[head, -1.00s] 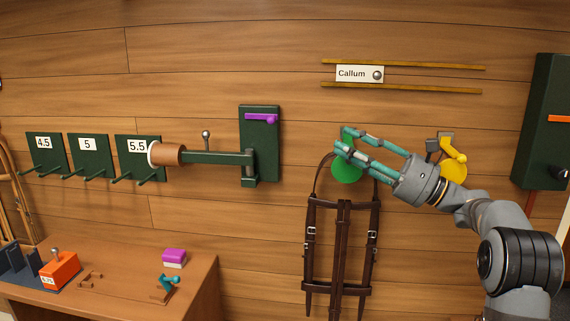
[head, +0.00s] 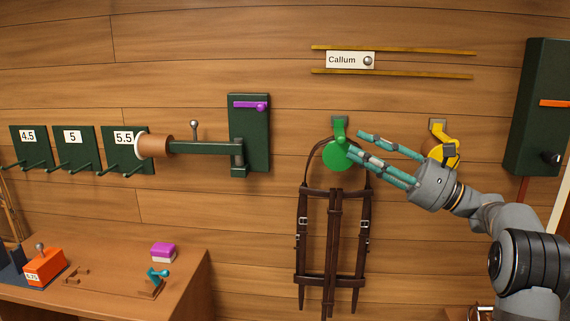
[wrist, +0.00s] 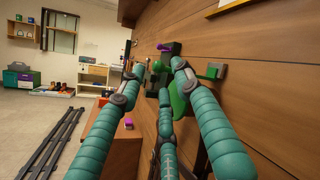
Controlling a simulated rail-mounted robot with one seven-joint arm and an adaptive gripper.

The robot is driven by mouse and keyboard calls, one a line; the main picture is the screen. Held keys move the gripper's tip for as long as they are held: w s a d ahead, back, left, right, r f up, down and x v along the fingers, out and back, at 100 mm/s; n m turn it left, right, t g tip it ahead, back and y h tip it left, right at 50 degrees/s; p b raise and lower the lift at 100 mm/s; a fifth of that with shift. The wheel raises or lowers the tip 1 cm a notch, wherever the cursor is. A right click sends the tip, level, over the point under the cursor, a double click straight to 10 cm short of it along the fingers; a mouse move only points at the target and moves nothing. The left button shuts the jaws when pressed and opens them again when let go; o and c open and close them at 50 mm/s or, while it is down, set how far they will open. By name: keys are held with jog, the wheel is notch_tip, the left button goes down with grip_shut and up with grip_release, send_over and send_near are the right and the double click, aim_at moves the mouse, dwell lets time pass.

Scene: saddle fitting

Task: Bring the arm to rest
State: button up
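My gripper (head: 354,142) is at the right of the head view, its teal fingers spread apart and pointing left at the green hook. The fingers are open with nothing between them; they also show open in the wrist view (wrist: 160,78). A dark brown bridle (head: 334,230) hangs on the wall by its top strap from the round green hook (head: 337,155). The lower fingertip overlaps the hook's right edge in the head view; whether it touches cannot be told.
A yellow hook (head: 443,135) is just above my wrist. A dark green box (head: 537,110) is on the wall at right. A green wall bracket (head: 205,147) juts out left of the bridle. The desk (head: 190,285) stands lower left. A "Callum" plate (head: 345,60) sits above.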

jog(key=v, duration=0.6)
jog(key=x, duration=0.8)
jog(key=shift+f, duration=0.1)
